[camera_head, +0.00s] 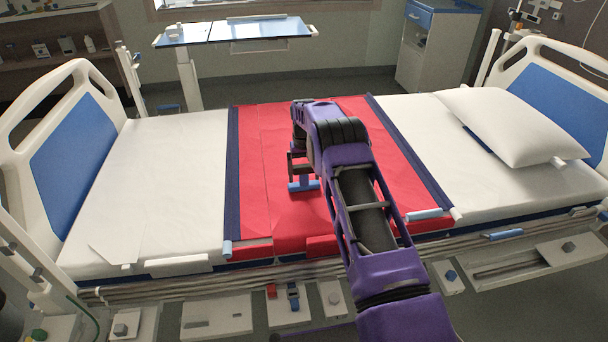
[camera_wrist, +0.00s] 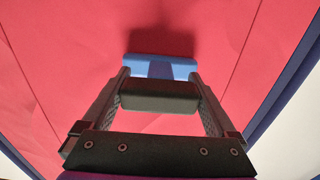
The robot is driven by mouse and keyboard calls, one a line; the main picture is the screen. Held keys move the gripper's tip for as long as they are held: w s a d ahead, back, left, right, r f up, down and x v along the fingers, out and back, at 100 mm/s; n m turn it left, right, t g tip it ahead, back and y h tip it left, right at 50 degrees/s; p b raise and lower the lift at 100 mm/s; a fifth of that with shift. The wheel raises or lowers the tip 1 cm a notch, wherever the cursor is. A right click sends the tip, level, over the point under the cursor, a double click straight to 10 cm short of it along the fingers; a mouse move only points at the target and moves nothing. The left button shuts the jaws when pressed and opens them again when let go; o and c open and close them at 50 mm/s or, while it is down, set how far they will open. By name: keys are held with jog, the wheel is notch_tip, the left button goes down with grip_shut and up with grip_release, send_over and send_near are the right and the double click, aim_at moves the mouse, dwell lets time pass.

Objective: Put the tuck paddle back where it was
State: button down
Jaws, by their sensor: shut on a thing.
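My gripper (camera_head: 301,172) is over the middle of the bed, above the red sheet (camera_head: 262,150). It is shut on the tuck paddle (camera_head: 304,184), whose blue end points down towards the sheet. In the wrist view, the paddle's blue T-shaped end (camera_wrist: 160,67) shows beyond the fingertips (camera_wrist: 158,80). A dark block between the fingers hides part of the paddle. A shadow lies on the red sheet just beyond the blue end. I cannot tell whether the paddle touches the sheet.
Dark blue bands (camera_head: 232,180) edge the red sheet. A white pillow (camera_head: 513,122) lies at the right. The bed's near rail carries several small trays and fittings, including a white tray (camera_head: 215,315). An overbed table (camera_head: 232,33) and a cabinet (camera_head: 437,48) stand behind the bed.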

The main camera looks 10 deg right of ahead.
grip_release()
jog(key=shift+f, duration=0.15)
notch_tip(320, 180, up, 12)
jog(key=shift+r+p, duration=0.2)
jog(key=shift+p, duration=0.55)
